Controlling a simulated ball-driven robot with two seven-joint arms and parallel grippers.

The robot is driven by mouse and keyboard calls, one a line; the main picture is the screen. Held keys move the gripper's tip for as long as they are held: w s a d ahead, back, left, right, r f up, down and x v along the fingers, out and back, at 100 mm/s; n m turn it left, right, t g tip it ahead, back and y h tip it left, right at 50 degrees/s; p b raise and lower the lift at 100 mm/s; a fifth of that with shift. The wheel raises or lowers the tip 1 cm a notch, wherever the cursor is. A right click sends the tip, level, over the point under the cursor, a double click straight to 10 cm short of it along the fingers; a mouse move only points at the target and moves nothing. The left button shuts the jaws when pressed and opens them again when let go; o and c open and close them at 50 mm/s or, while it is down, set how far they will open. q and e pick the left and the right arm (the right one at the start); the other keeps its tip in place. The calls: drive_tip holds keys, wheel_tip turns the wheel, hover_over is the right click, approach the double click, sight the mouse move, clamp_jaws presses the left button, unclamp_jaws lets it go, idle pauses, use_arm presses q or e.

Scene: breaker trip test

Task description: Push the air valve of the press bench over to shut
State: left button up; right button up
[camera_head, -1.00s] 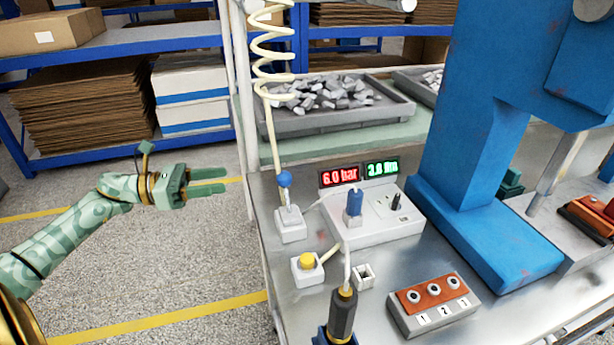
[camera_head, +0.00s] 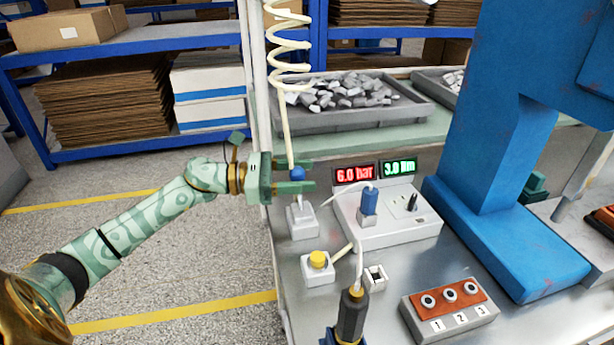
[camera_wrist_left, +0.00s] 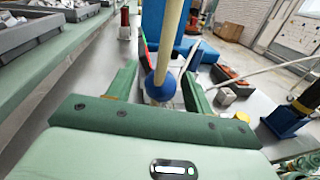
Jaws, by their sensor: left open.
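The air valve is a small pale box (camera_head: 304,222) on the bench's left edge, with a short lever topped by a blue ball knob (camera_head: 298,173). The lever looks close to upright. My left gripper (camera_head: 308,176) is open at knob height, its green fingers on either side of the knob. In the left wrist view the knob (camera_wrist_left: 160,86) sits between the two fingers; contact with either finger cannot be told. My right gripper is out of view.
A coiled cream hose (camera_head: 288,52) hangs down close to the valve. The blue press (camera_head: 487,175) rises to the right.

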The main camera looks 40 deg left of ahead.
use_arm(q)
drive_tip(key=shift+w+d, duration=0.4)
drive_tip(key=shift+d, duration=0.05)
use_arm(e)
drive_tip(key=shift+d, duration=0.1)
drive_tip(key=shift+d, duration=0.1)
use_arm(q)
clamp_jaws()
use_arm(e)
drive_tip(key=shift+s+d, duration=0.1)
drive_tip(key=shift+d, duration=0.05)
